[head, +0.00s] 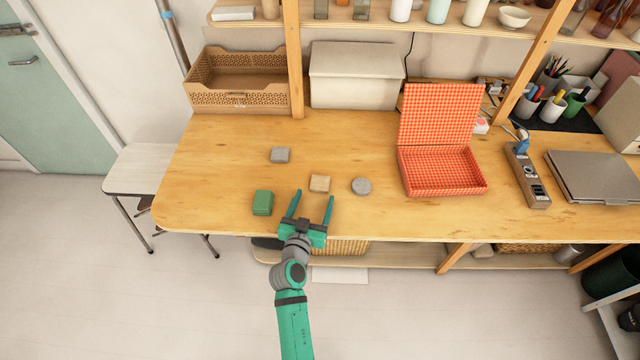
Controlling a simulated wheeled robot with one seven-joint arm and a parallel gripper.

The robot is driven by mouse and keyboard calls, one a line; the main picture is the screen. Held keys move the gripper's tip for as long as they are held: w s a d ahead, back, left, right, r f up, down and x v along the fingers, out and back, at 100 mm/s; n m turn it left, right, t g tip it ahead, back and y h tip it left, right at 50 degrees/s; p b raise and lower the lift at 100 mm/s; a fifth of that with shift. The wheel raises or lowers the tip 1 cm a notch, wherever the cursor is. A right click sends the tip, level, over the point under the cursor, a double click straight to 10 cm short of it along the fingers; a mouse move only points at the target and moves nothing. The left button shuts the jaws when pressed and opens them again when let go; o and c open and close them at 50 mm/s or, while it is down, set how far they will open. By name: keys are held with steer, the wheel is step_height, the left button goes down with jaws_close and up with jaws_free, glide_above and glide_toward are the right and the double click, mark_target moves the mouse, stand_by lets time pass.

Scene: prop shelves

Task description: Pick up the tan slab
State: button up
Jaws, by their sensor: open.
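The tan slab (320,183) is a small, light wooden-coloured block lying on the wooden table (220,150), a little in from the front edge. My gripper (311,204) is green, with its two fingers spread and pointing away from me toward the back of the table. It is open and empty. In the picture the slab appears just beyond the fingertips, roughly in line with the gap between them. How high the gripper is above the table is hard to tell.
A green block (262,203) lies left of my gripper, a grey block (280,155) behind it, and a round grey piece (361,186) right of the slab. An open red checkered box (440,168) stands further right. A woven basket (240,99) and white box (355,90) stand behind.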

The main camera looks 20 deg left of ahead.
mark_target(319, 186)
steer(key=w, duration=0.5)
steer(key=shift+w+a+f, duration=0.1)
steer(key=shift+a+f, duration=0.05)
steer(key=c, duration=1.2)
